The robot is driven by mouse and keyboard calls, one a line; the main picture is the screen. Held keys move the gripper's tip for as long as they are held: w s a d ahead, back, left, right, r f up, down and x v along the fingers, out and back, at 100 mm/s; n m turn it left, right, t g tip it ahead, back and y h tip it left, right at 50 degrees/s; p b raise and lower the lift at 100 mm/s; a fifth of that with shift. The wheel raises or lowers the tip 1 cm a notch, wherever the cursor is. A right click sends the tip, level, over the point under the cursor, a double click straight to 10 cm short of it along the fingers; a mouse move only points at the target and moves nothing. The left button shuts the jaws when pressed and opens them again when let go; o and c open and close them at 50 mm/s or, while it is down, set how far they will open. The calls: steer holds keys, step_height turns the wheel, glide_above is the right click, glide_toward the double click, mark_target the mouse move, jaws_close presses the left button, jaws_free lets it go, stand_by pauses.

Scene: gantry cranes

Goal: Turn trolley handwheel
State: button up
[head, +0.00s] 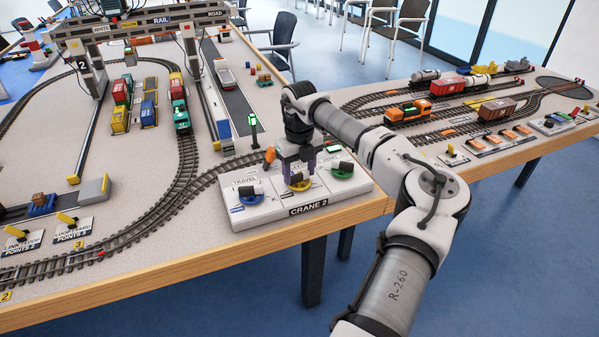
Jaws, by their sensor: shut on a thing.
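The white control box (335,199) marked "CRANE 2" stands near the front right corner of the left table. It carries three handwheels with dark knobs. The blue handwheel (250,200) is at left under the label "TRAVEL". The yellow handwheel (301,187) is in the middle, its label mostly hidden by my gripper. The green handwheel (342,174) is at right. My gripper (298,173) points down from above onto the middle handwheel and is shut on it. The fingertips and the knob between them are small and partly hidden.
The gantry crane (150,20) stands over tracks at the back left. Colored container wagons (180,112) stand on the track. A green signal post (253,132) rises just behind the control box. A second table with trains (425,106) is at right. Chairs stand behind.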

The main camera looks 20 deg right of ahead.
mark_target(299, 174)
steer(key=m+b, duration=0.1)
steer(key=m, duration=0.3)
steer(key=shift+m, duration=0.3)
stand_by(0.3)
steer(key=o, duration=1)
step_height(299, 174, up, 14)
steer(key=shift+b, duration=0.7)
